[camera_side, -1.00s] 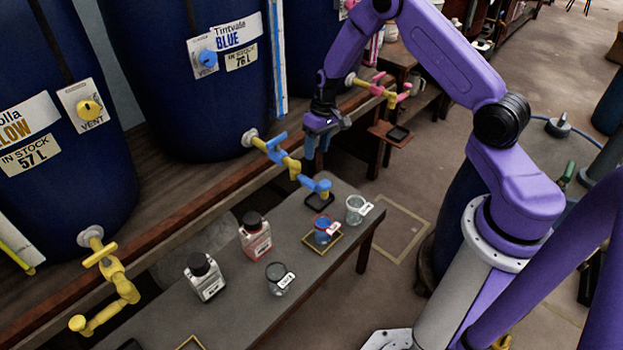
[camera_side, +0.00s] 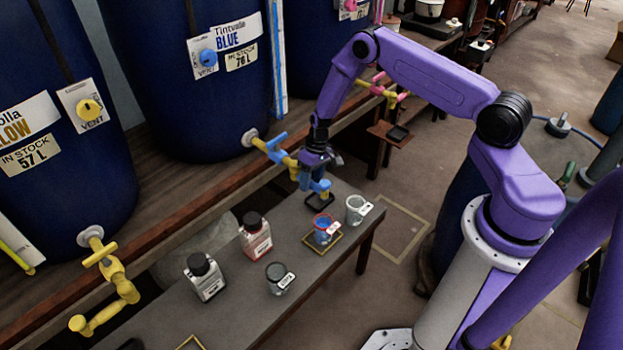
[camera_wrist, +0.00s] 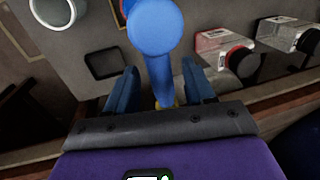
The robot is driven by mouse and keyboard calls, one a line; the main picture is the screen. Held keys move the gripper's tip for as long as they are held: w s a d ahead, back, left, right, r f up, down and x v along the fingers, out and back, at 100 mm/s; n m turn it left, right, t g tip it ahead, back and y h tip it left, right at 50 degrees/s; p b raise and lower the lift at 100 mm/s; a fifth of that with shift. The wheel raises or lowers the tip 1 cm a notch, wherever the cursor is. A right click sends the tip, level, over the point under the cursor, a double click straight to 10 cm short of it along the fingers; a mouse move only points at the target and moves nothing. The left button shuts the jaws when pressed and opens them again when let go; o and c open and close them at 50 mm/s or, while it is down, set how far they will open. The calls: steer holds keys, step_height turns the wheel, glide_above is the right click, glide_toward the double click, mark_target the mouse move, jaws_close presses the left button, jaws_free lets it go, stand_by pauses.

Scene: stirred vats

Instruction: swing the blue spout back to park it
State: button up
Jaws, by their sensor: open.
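The blue spout (camera_side: 322,187) hangs at the end of the blue vat's yellow and blue tap (camera_side: 270,147), over the front bench. In the wrist view the spout (camera_wrist: 155,30) runs up the middle of the picture with a round blue end. My gripper (camera_side: 311,183) is at the spout, pointing down, and partly hides it in the side view. In the wrist view its two blue fingers (camera_wrist: 160,88) stand open, one on each side of the spout. I cannot tell whether either finger touches it.
A cup of blue liquid (camera_side: 323,230) stands on a yellow-edged mat, with a clear cup (camera_side: 356,209) beside it. A black square pad (camera_side: 319,202) lies below the spout. Bottles (camera_side: 255,235) and a dark-topped jar (camera_side: 279,278) stand further left on the bench.

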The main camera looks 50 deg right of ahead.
jaws_close()
steer(key=shift+d, duration=0.15)
steer(key=w+d+n+g+h, duration=0.2)
steer(key=w+d+n, duration=0.3)
steer(key=n, duration=1.1)
steer(key=shift+w+d+n, duration=0.3)
steer(key=shift+w, duration=0.2)
stand_by(0.3)
